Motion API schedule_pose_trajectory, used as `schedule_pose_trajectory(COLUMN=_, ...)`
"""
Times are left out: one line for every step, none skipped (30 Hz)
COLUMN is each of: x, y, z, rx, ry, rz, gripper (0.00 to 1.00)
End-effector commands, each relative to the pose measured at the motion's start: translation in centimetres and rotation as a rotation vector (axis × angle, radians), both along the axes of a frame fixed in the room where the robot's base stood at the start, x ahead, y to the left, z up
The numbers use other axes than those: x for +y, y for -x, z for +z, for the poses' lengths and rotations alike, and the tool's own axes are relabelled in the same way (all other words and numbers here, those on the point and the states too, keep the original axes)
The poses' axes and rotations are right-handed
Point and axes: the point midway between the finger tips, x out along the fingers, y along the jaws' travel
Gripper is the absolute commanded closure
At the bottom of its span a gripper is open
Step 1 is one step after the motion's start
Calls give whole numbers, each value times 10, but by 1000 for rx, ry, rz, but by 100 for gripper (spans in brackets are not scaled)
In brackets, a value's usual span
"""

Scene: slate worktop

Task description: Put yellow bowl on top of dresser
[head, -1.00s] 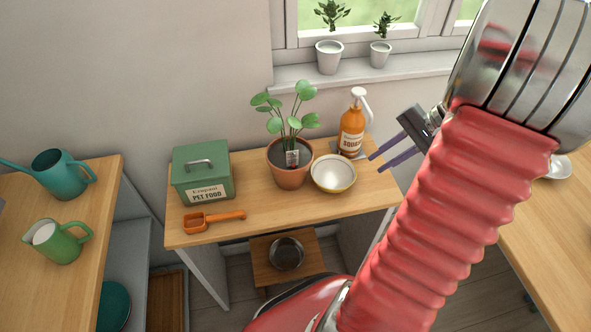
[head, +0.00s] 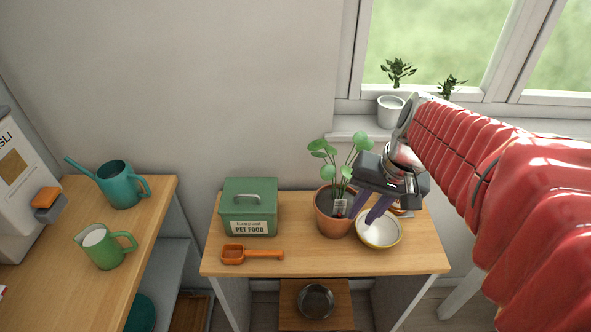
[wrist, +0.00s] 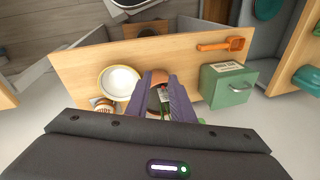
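The yellow bowl (head: 384,236), white inside with a yellow rim, sits upright on the wooden-topped table (head: 310,260), right of the potted plant. It also shows in the wrist view (wrist: 119,84). My gripper (head: 367,215) is open, with its two dark purple fingers pointing down between the plant and the bowl, partly covering the bowl's far left side in the head view. In the wrist view, the empty gripper (wrist: 160,84) is over the plant pot, with the bowl just left of the fingers. I cannot tell which furniture is the dresser.
The potted plant (head: 333,219) stands close beside the bowl. An orange soap bottle (wrist: 104,104) is near it, mostly hidden in the head view. A green pet food box (head: 249,207) and orange scoop (head: 252,254) are left. Another counter (head: 155,200) holds a watering can and jug.

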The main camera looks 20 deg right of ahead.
Motion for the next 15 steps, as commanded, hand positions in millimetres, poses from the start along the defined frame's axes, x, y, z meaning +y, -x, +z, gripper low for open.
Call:
schedule_pose_trajectory(x=11, y=2, z=4, rx=-16, ry=25, rz=36, gripper=79)
schedule_pose_trajectory(x=16, y=3, z=7, rx=-26, ry=39, rz=55, gripper=79)
schedule_pose_trajectory(x=22, y=4, z=9, rx=-38, ry=59, rz=80, gripper=79)
schedule_pose_trajectory(x=27, y=6, z=11, rx=-48, ry=72, rz=98, gripper=79)
schedule_pose_trajectory(x=32, y=7, z=13, rx=-58, ry=86, rz=116, gripper=79)
schedule_pose_trajectory(x=38, y=9, z=15, rx=-71, ry=104, rz=141, gripper=79)
schedule_pose_trajectory(x=43, y=10, z=17, rx=-82, ry=117, rz=159, gripper=79)
schedule_pose_trajectory(x=47, y=12, z=19, rx=-95, ry=130, rz=177, gripper=79)
schedule_pose_trajectory(x=53, y=14, z=21, rx=-109, ry=148, rz=202, gripper=79)
schedule_pose_trajectory(x=57, y=16, z=22, rx=-120, ry=159, rz=220, gripper=79)
schedule_pose_trajectory(x=62, y=17, z=24, rx=-133, ry=172, rz=238, gripper=79)
schedule_pose_trajectory(x=67, y=19, z=26, rx=-150, ry=189, rz=263, gripper=79)
schedule_pose_trajectory(x=71, y=21, z=28, rx=-163, ry=200, rz=279, gripper=79)
schedule_pose_trajectory(x=75, y=23, z=29, rx=-176, ry=211, rz=298, gripper=79)
schedule_pose_trajectory(x=81, y=25, z=31, rx=-193, ry=227, rz=321, gripper=79)
